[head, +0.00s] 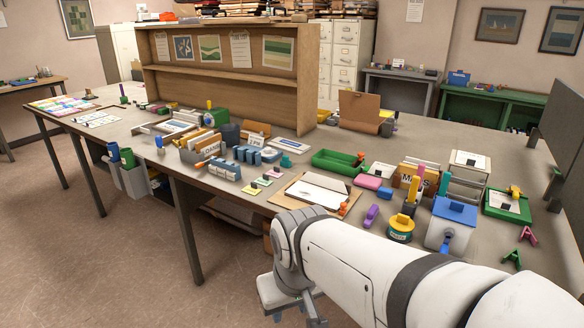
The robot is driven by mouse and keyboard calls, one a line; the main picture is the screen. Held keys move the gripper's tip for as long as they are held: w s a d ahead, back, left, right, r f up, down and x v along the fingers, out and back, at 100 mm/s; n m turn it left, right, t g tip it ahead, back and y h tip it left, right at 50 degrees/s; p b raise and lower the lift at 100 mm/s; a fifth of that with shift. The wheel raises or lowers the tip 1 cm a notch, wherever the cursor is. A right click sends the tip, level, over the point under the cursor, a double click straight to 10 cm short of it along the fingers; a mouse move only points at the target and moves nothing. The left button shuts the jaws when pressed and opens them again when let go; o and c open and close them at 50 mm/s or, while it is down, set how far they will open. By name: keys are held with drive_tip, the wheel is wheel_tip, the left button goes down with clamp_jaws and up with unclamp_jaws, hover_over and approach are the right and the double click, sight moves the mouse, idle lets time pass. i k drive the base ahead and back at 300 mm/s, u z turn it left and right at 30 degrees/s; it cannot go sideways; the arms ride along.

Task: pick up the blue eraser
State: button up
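A small blue block (385,193), which looks like the blue eraser, lies on the table beside a pink block (368,182). It is small in the head view and its exact shape is hard to make out. My gripper end (292,300) hangs low at the bottom of the view, beyond the front edge of the table and well apart from the blue block. Its fingers are only partly seen, and I cannot tell if they are open or shut.
Near the blue block are a green tray (338,161), a clipboard (315,192), a purple piece (371,215), a yellow-topped tin (400,228) and a blue-lidded box (453,222). A wooden shelf board (225,88) stands behind. The table is crowded.

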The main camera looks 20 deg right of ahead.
sight(382, 192)
drive_tip(key=z, duration=0.45)
drive_tip(key=i, duration=1.35)
drive_tip(key=z, duration=0.85)
